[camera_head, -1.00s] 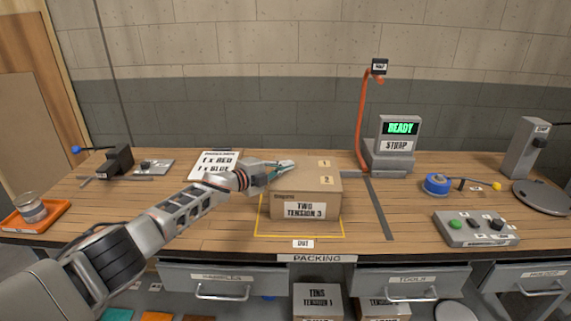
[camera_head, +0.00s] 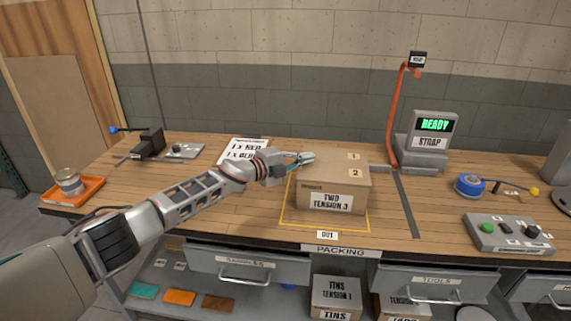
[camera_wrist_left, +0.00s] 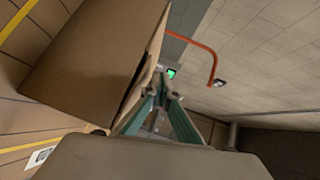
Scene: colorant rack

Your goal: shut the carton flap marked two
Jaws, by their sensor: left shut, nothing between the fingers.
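The carton (camera_head: 312,188) stands on the bench inside a yellow outline, its front labelled "TWO TENSION 3". Its top looks nearly flat, with the flap marked 2 (camera_head: 337,174) toward the front and the flap marked 1 (camera_head: 336,156) behind it. My left gripper (camera_head: 308,159) is shut and empty at the carton's upper left edge. In the left wrist view, the gripper's fingers (camera_wrist_left: 166,100) are beside the carton (camera_wrist_left: 95,65), where a narrow dark gap shows along its edge. I cannot tell whether the flaps lie fully flush. My right gripper is out of view.
A strap machine (camera_head: 425,150) with an orange arm (camera_head: 396,115) stands behind and right of the carton. A button box (camera_head: 510,235) and a blue roll (camera_head: 469,185) are farther right. A paper sheet (camera_head: 243,149) lies behind my left arm.

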